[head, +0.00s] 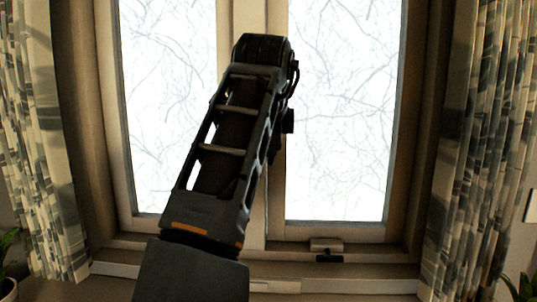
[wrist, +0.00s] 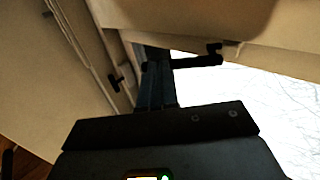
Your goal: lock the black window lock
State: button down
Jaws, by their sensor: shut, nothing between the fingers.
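My gripper (wrist: 157,80) shows in the wrist view as dark fingers close together, shut with nothing between them. A black bar (wrist: 198,62) with a small upturned end lies at the fingertips, against the beige window frame; it looks like the window lock. I cannot tell whether the fingers touch it. In the head view my arm covers the middle of the window and hides the gripper. A small black piece (head: 288,121) shows just right of the arm at the central frame; I cannot tell whether it is the lock or part of my gripper.
A black latch (head: 329,258) sits on the lower window frame; a similar black latch (wrist: 115,80) shows in the wrist view. Patterned curtains (head: 487,140) hang on both sides. Plants stand at the lower corners. The bright right pane (head: 345,110) is clear.

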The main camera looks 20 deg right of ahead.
aim_at(271, 159)
jog(key=f+b, duration=0.1)
jog(key=b, duration=0.1)
jog(key=f+t+b, duration=0.1)
jog(key=shift+w+d+f, duration=0.15)
jog(key=shift+w+f, duration=0.1)
jog(key=shift+f, duration=0.05)
jog(key=shift+w+d+f+t+h+b, duration=0.15)
jog(key=shift+f+t+h+b, duration=0.15)
jog(key=shift+b, duration=0.3)
jog(key=shift+w+a+f+t+h+b, duration=0.1)
jog(key=shift+w+f+t+h+b, duration=0.1)
jog(key=shift+t+b, duration=0.3)
jog(key=shift+w+d+f+t+h+b, duration=0.25)
jog(key=shift+t+b, duration=0.25)
jog(key=shift+b, duration=0.3)
jog(key=shift+a+r+p, duration=0.1)
jog(key=shift+r+p, duration=0.2)
jog(key=shift+r, duration=0.1)
jog(key=shift+r+p, duration=0.6)
jog(key=shift+r, duration=0.2)
jog(key=shift+s, duration=0.1)
